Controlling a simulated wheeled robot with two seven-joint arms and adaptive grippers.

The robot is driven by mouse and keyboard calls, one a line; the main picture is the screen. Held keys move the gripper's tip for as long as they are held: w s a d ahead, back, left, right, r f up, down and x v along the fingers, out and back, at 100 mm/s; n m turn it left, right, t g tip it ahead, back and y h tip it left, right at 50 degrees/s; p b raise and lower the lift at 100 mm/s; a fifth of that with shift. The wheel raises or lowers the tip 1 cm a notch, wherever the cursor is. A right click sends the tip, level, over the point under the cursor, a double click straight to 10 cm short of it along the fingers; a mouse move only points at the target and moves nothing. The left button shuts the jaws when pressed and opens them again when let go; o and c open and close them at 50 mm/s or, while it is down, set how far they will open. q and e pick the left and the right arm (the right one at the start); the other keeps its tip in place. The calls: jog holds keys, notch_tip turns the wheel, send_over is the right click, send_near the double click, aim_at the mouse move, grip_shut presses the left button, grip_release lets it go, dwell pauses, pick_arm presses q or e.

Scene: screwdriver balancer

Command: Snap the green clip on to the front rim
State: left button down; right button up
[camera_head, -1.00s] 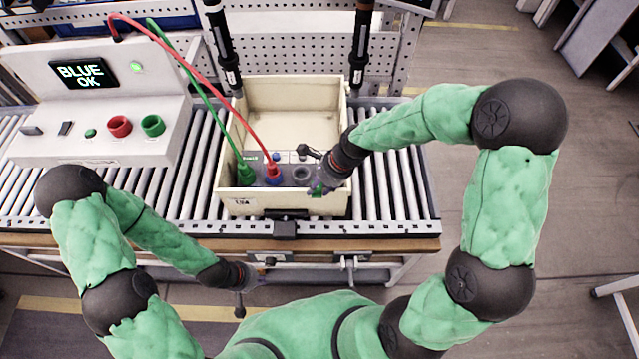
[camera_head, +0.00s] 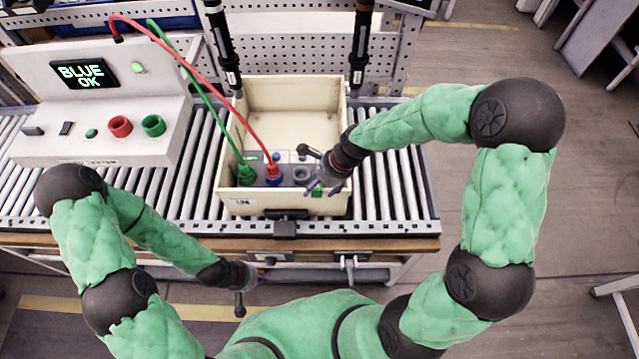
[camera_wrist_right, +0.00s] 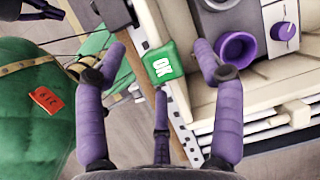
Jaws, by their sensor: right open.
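The green clip (camera_head: 318,193) sits on the front rim of the cream crate (camera_head: 250,206), towards its right end. My right gripper (camera_head: 317,182) is open just above and behind the clip. Its purple fingers (camera_wrist_right: 160,58) are spread on either side of the clip, with gaps between. My left gripper (camera_head: 254,277) hangs low in front of the conveyor, away from the crate; its fingers are too small to read.
Two black hanging tools (camera_head: 361,45) flank the crate's back. Conveyor rollers at right (camera_head: 400,200) are clear.

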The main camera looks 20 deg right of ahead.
jog(key=shift+r, duration=0.1)
jog(key=v, duration=1.1)
jog(key=shift+d+r, duration=0.2)
jog(key=shift+r, duration=0.15)
